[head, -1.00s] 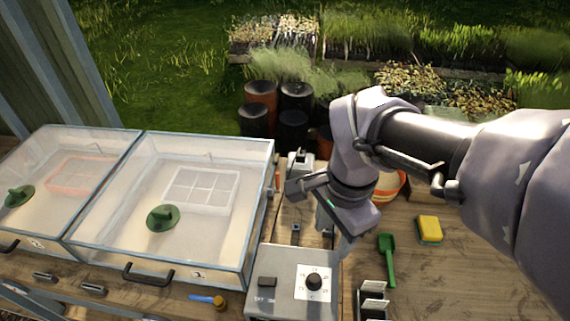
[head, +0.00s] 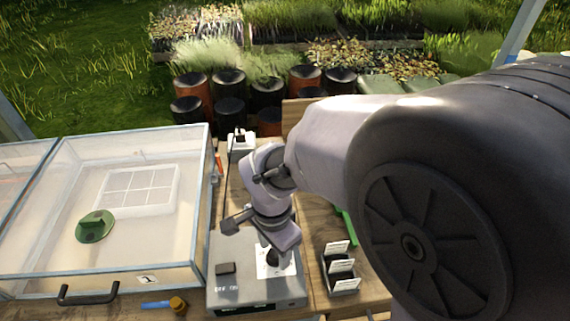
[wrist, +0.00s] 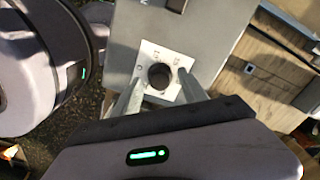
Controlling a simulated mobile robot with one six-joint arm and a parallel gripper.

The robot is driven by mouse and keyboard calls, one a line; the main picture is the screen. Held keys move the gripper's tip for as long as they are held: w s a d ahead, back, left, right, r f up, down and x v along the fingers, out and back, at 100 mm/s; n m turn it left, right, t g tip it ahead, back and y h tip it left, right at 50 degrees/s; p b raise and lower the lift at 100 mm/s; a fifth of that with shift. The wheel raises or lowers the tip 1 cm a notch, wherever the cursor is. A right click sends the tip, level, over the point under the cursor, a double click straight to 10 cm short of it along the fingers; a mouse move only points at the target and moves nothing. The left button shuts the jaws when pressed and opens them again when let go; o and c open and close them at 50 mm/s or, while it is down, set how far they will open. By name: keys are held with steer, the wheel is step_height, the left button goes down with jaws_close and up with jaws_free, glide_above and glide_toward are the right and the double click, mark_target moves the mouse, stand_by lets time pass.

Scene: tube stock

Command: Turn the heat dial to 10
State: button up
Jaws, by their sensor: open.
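The heat dial is a round black knob on a white marked plate (wrist: 150,54) on the grey control box (head: 235,295). In the wrist view the dial (wrist: 159,76) sits between the two fingers of my gripper (wrist: 160,82), one on each side. The gripper is open, and I cannot tell whether either finger touches the knob. In the head view my gripper (head: 273,246) is over the plate and hides part of the dial. The plate's numbers are too small or covered to read.
A dark switch (head: 226,268) sits left of the dial on the box. A clear-lidded propagator (head: 190,225) stands to the left, with a blue-and-orange tool (head: 165,304) in front. A label holder (head: 342,284) stands close on the right.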

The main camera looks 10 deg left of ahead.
steer(key=shift+c, duration=0.4)
jaws_close()
steer(key=shift+r, duration=0.1)
